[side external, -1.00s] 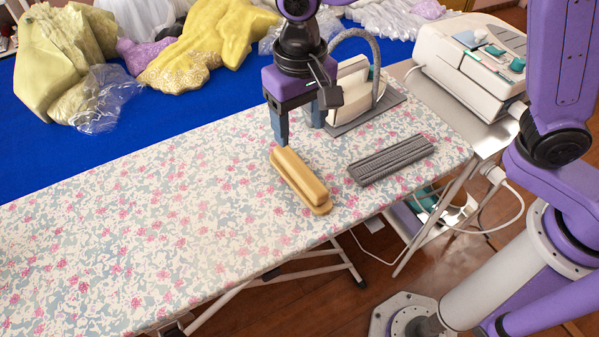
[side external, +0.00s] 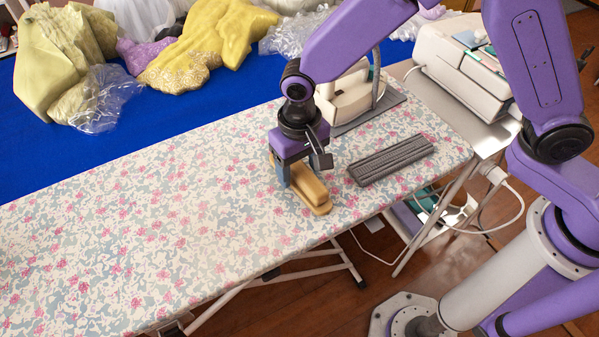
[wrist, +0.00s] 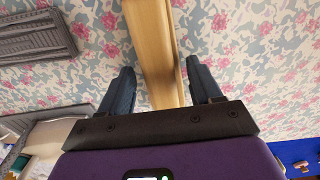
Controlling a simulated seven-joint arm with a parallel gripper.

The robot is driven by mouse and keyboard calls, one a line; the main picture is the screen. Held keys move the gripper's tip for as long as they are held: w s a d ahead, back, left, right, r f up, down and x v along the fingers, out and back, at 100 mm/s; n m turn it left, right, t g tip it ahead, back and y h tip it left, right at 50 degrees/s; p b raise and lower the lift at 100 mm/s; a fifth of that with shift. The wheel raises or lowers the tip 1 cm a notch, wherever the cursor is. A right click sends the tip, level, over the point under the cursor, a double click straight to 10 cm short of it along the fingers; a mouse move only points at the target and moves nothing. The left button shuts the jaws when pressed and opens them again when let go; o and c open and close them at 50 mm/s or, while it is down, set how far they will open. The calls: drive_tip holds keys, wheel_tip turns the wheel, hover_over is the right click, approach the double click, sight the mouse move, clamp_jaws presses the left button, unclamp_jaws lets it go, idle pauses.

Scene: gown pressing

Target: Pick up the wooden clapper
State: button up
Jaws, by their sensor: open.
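The wooden clapper (side external: 312,192) is a long, pale tan block with a flanged base, lying on the floral ironing board (side external: 150,230). My gripper (side external: 290,180) is low over the far end of the clapper in the side view, pointing down. In the wrist view my gripper (wrist: 160,85) is open, one blue finger on each side of the clapper (wrist: 155,45), with a gap visible on both sides. The far end of the clapper is partly hidden behind my gripper in the side view.
A grey ribbed pad (side external: 390,160) lies just right of the clapper; it also shows in the wrist view (wrist: 35,38). A white iron (side external: 343,95) rests behind on a grey rest. A white machine (side external: 460,80) stands at the back right. The board's left is clear.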

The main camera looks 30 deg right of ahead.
sight(300, 167)
drive_tip(key=shift+f, duration=0.15)
drive_tip(key=c, duration=1)
drive_tip(key=shift+r, duration=0.65)
wheel_tip(300, 167, up, 2)
drive_tip(key=shift+r, duration=0.15)
drive_tip(key=s+d+r, duration=0.9)
drive_tip(key=s, duration=0.1)
drive_tip(key=shift+s+d+r, duration=0.15)
drive_tip(key=shift+s+r, duration=0.05)
drive_tip(key=shift+s, duration=0.05)
